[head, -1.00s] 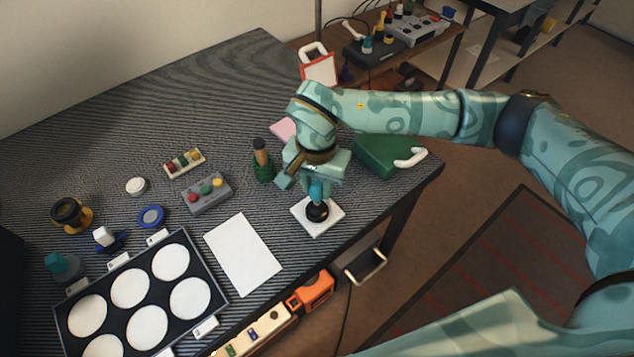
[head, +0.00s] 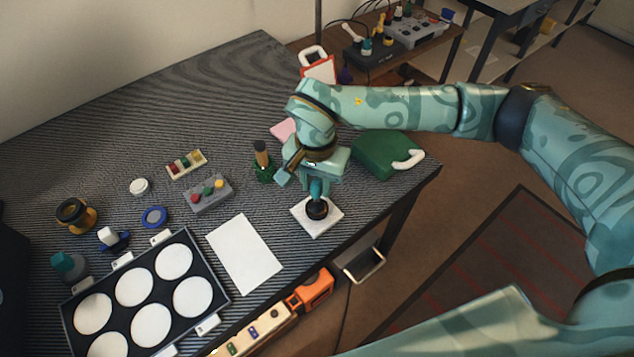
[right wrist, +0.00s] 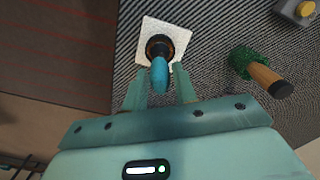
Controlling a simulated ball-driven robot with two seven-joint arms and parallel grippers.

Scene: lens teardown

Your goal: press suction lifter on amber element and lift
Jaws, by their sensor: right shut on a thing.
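My right gripper (head: 316,186) is shut on the blue handle of the suction lifter (right wrist: 159,74) and points down at the table. Below the handle is a dark round part (head: 317,208), over a white square pad (head: 329,221) near the table's front right edge. In the right wrist view the handle sits between the two fingers (right wrist: 160,88), with the dark ring and the white pad (right wrist: 150,30) beyond it. I cannot make out the amber element; whether the lifter touches anything under it is hidden. My left gripper does not show.
A black tray (head: 143,268) with several white discs lies at the front left, beside a white sheet (head: 243,254).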

